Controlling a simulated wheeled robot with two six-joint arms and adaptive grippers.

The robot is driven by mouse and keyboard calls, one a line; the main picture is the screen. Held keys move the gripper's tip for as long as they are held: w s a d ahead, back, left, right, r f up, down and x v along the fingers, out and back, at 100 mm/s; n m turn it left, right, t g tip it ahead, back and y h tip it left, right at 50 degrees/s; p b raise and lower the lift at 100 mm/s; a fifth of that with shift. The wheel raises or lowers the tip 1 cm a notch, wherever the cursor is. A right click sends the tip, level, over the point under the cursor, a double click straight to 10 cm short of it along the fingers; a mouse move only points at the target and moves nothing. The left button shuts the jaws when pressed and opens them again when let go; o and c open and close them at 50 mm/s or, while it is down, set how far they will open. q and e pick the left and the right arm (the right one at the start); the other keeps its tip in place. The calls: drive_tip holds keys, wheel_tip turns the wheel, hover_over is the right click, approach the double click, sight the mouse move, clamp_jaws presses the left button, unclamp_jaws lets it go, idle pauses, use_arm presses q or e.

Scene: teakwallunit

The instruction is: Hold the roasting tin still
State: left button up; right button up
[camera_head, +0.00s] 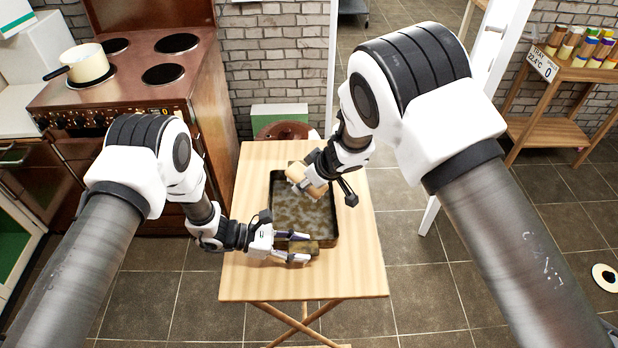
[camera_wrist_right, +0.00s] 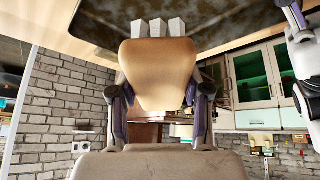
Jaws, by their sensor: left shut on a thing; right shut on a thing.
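The dark roasting tin (camera_head: 300,215) lies on a small wooden table, its inside stained and blotchy. My left gripper (camera_head: 306,248) is at its near end, with a finger on each side of the near edge, shut on it. My right gripper (camera_head: 322,184) is over the far part of the tin, shut on a tan wooden brush (camera_head: 306,182). In the right wrist view the brush (camera_wrist_right: 158,75) sits between the fingers, with pale tufts toward the dark tin (camera_wrist_right: 210,18). I cannot tell whether the tufts touch it.
The wooden table (camera_head: 255,275) has bare room left of and in front of the tin. A brown stove (camera_head: 130,85) with a cream pot (camera_head: 86,64) stands at the back left. A wooden shelf (camera_head: 548,130) with several jars stands at the right. A reddish-brown round object (camera_head: 283,130) is behind the table.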

drive_tip(key=shift+s+a+r+g, duration=0.2)
drive_tip(key=shift+a+r+g, duration=0.05)
drive_tip(key=shift+a+g, duration=0.3)
approach(298, 205)
drive_tip(key=shift+s+a+x, duration=0.1)
drive_tip(key=shift+s+x, duration=0.05)
drive_tip(key=shift+x, duration=0.6)
drive_tip(key=shift+s+a+x, duration=0.1)
drive_tip(key=shift+s+x, duration=0.05)
drive_tip(key=shift+x, duration=0.65)
drive_tip(key=shift+s+a+x, duration=0.1)
drive_tip(key=shift+s+x, duration=0.05)
drive_tip(key=shift+x, duration=0.6)
drive_tip(key=shift+f, duration=0.7)
drive_tip(key=shift+w+f, duration=0.1)
drive_tip(key=shift+w, duration=0.85)
drive_tip(key=shift+s, duration=2)
drive_tip(key=shift+w, duration=2)
drive_tip(key=shift+s, duration=0.15)
